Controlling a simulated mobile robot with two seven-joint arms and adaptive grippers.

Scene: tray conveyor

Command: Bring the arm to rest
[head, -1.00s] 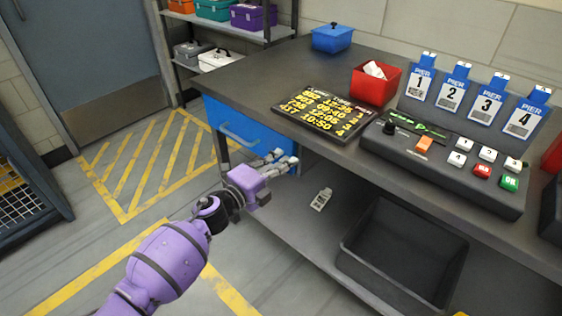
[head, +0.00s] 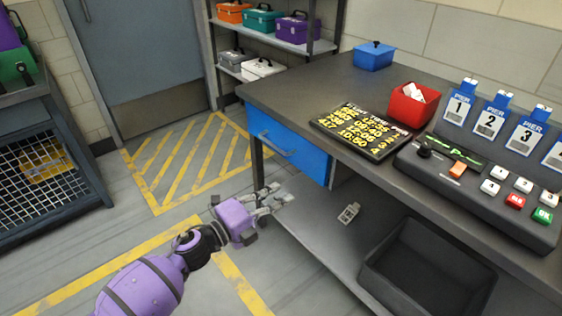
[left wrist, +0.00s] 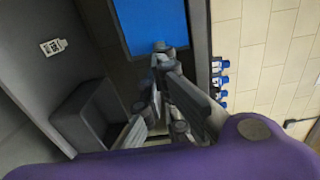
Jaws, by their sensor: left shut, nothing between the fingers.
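My left arm is purple and comes in from the lower left in the head view. Its gripper (head: 275,198) is beside the front left of the desk, below the blue drawer (head: 288,145) and clear of it. In the left wrist view the fingers (left wrist: 160,60) are together with nothing between them. The blue drawer panel (left wrist: 155,22) shows beyond the fingertips there. My right gripper is in neither view.
The grey desk (head: 300,85) carries a schedule board (head: 360,132), a red bin (head: 412,108), a blue box (head: 374,56) and a control panel (head: 480,190). A black bin (head: 425,270) and small tag (head: 348,213) lie on the lower shelf. Floor left of the desk is free.

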